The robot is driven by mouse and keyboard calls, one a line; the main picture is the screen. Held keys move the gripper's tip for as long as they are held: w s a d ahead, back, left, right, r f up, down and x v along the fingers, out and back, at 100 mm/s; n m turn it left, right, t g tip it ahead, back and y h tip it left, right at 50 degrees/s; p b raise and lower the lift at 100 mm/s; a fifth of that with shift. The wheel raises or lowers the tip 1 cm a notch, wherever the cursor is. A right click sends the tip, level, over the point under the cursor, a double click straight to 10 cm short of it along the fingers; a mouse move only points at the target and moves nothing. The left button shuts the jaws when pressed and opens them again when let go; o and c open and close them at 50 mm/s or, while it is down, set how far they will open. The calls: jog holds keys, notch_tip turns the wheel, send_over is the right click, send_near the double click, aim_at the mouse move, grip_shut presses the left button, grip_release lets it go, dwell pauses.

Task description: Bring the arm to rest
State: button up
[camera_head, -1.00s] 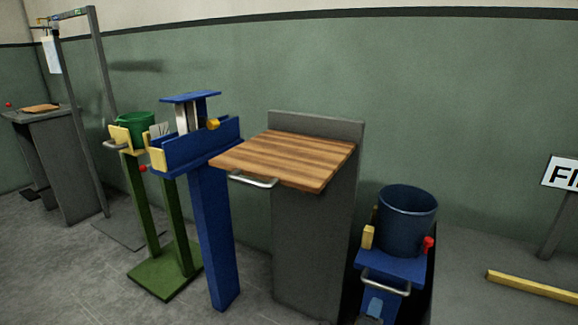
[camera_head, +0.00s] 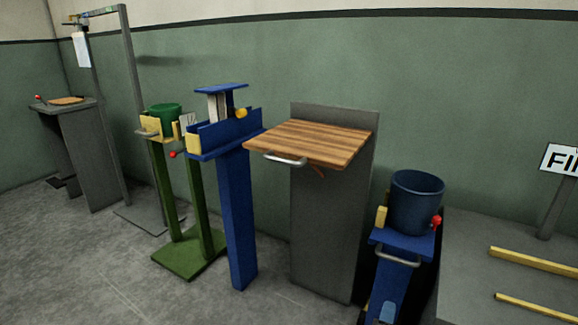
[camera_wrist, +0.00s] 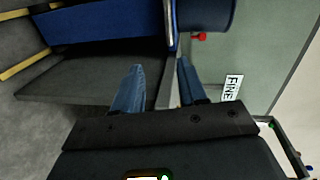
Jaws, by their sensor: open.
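My gripper (camera_wrist: 160,88) shows in the wrist view as two blue fingers on a dark mount. The fingers stand apart with nothing between them. Beyond them are a grey surface and a blue stand with a metal handle (camera_wrist: 170,22). My gripper is not clearly made out in the head view. The blue stand (camera_head: 402,246) with a dark blue bucket (camera_head: 417,203) on it is at the lower right of the head view.
A grey pedestal with a wooden board (camera_head: 312,143) stands in the middle. A blue post stand (camera_head: 237,215) and a green stand (camera_head: 190,255) are left of it. A grey platform (camera_head: 470,270) with yellow rails is at right. Open floor (camera_head: 80,265) lies at lower left.

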jog(key=s+d+r+n+t+y, duration=0.25)
jog(key=s+n, duration=0.35)
jog(key=s, duration=0.7)
jog(key=s+d+r+n+t+y, duration=0.1)
jog(key=s+d+r+n+y, duration=0.15)
jog(key=s+n, duration=0.75)
jog(key=s+a+r+n+y, duration=0.1)
jog(key=s+r, duration=0.2)
jog(key=s, duration=0.5)
jog(key=s+a+r+n+y, duration=0.1)
jog(key=s+a+r+n, duration=0.15)
jog(key=s, duration=0.45)
jog(key=s+a+r+n+g, duration=0.2)
jog(key=s+r+n+g, duration=0.1)
jog(key=s+r, duration=0.6)
notch_tip(320, 180, up, 16)
jog(key=p, duration=1.6)
jog(key=shift+a+f+y, duration=0.15)
jog(key=shift+a+y, duration=0.1)
jog(key=shift+y, duration=0.15)
jog(key=shift+w+n, duration=0.1)
jog(key=shift+n, duration=0.15)
